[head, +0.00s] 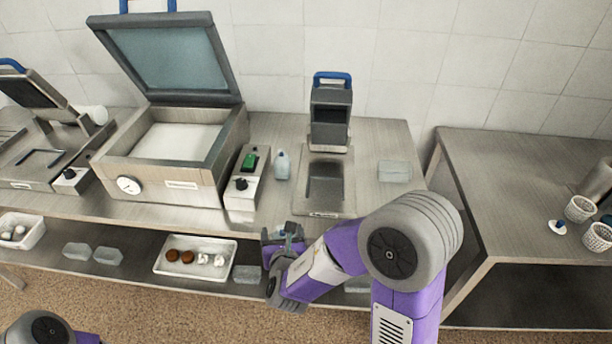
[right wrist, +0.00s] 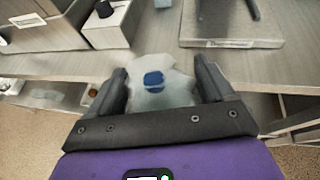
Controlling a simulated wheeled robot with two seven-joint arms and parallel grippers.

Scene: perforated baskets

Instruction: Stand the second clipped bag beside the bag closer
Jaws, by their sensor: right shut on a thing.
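My right gripper (head: 287,234) is in front of the counter's front edge. In the right wrist view its fingers (right wrist: 160,74) are shut on a pale translucent bag (right wrist: 150,98) with a blue clip (right wrist: 153,79) facing the camera. In the head view the held bag is mostly hidden by the gripper. A similar small pale bag (head: 282,166) with a bluish top stands upright on the counter. It is between a control box and a dark upright machine with a blue handle (head: 330,112), which seems to be the bag closer. My left gripper is out of view.
A large open-lidded machine (head: 160,187) stands left of the control box (head: 241,180). A flat translucent pack (head: 394,171) lies right of the upright machine. The lower shelf holds a white tray (head: 195,273) of small items. White perforated baskets (head: 580,208) stand on the right table.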

